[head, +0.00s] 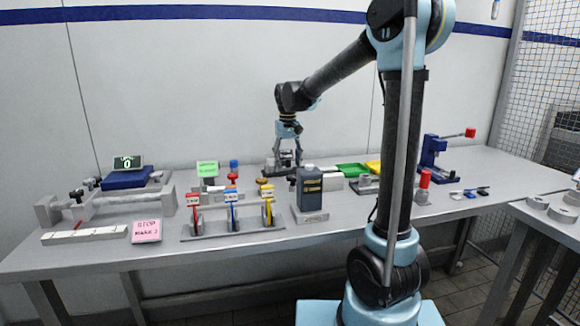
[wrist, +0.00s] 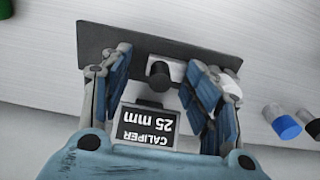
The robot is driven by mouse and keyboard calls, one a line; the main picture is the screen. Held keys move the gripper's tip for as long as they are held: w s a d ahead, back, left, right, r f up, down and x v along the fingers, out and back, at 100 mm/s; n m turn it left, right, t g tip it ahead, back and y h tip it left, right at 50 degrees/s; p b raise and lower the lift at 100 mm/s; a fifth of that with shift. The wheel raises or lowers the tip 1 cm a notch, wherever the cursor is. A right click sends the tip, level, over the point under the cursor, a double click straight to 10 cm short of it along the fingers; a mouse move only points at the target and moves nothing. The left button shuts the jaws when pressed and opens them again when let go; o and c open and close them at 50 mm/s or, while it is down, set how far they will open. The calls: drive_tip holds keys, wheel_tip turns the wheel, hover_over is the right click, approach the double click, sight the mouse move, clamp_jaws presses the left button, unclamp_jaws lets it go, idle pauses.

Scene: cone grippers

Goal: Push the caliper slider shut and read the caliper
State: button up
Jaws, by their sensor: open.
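The caliper sits on a dark base plate (wrist: 108,36) in the wrist view. Its black display (wrist: 146,125) reads "CALIPER 25 mm", upside down in that view. A black slider knob (wrist: 158,74) stands on the light bar, between the blue-padded fingers. My gripper (wrist: 160,62) is open, with one finger on each side of the knob. Gaps show on both sides, so I see no clear contact. In the head view my gripper (head: 286,162) points down at the back middle of the bench, low over the caliper, which it mostly hides.
A grey box device (head: 310,192) and a rack with red, blue and yellow levers (head: 232,222) stand in front of my gripper. Green (head: 351,170) and yellow bins lie to its right. A blue-capped cylinder (wrist: 287,127) lies at the wrist view's right.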

idle(0.3)
drive_tip(key=shift+r, duration=4.5)
